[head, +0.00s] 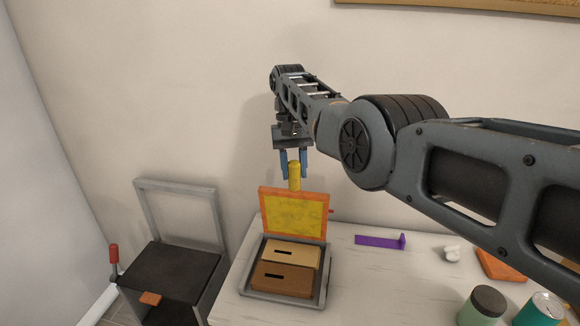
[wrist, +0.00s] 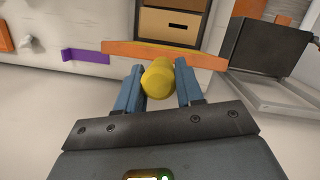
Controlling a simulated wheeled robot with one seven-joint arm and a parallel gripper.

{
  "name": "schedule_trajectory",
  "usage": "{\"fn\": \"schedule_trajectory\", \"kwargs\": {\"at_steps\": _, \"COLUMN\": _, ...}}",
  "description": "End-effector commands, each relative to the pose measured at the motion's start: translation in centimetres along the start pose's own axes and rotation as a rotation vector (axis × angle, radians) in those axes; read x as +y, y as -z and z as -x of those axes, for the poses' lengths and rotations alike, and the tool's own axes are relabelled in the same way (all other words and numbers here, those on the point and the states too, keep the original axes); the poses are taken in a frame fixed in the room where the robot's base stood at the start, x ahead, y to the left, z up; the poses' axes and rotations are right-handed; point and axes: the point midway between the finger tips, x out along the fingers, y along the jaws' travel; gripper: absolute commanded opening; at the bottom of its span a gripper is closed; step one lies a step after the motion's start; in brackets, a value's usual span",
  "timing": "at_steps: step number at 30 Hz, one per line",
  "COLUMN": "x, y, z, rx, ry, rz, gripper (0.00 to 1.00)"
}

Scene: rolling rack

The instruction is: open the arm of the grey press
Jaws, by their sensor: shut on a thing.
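The likely grey press stands on the table, with a grey tray-like base (head: 270,299). Its orange-framed flap with a yellow panel (head: 293,213) stands raised at the back. A yellow cylindrical handle (head: 294,177) shows just above the flap's top edge; their join is not clear. My gripper (head: 294,167) points down and is shut on this handle. In the wrist view, the handle (wrist: 158,78) sits between the blue fingers, and the orange edge (wrist: 165,54) lies just beyond.
Tan and brown slotted boxes (head: 284,280) sit in the base. At left stands a black unit (head: 172,271) with a raised grey frame (head: 142,210) and red-handled lever (head: 114,254). A purple bracket (head: 379,241), jar (head: 483,307) and teal can (head: 541,311) lie right. The wall is close behind.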

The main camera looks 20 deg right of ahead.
Motion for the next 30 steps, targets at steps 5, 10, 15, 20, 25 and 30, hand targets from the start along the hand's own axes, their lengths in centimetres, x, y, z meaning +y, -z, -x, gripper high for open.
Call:
{"fn": "schedule_trajectory", "kwargs": {"at_steps": 5, "x": 0.03, "y": -0.09, "z": -0.18, "rx": -0.01, "ry": 0.004, "rz": 0.002, "gripper": 0.0}}
{"fn": "schedule_trajectory", "kwargs": {"at_steps": 10, "x": 0.04, "y": -0.1, "z": -0.24, "rx": -0.011, "ry": 0.005, "rz": 0.002, "gripper": 0.0}}
{"fn": "schedule_trajectory", "kwargs": {"at_steps": 15, "x": 0.05, "y": -0.1, "z": -0.28, "rx": -0.011, "ry": 0.004, "rz": 0.002, "gripper": 0.4}}
{"fn": "schedule_trajectory", "kwargs": {"at_steps": 20, "x": 0.06, "y": -0.11, "z": -0.24, "rx": -0.011, "ry": 0.004, "rz": 0.001, "gripper": 0.55}}
{"fn": "schedule_trajectory", "kwargs": {"at_steps": 25, "x": 0.09, "y": -0.12, "z": -0.19, "rx": -0.012, "ry": 0.004, "rz": 0.001, "gripper": 0.58}}
{"fn": "schedule_trajectory", "kwargs": {"at_steps": 30, "x": 0.11, "y": -0.15, "z": 0.0, "rx": -0.012, "ry": 0.004, "rz": 0.001, "gripper": 0.58}}
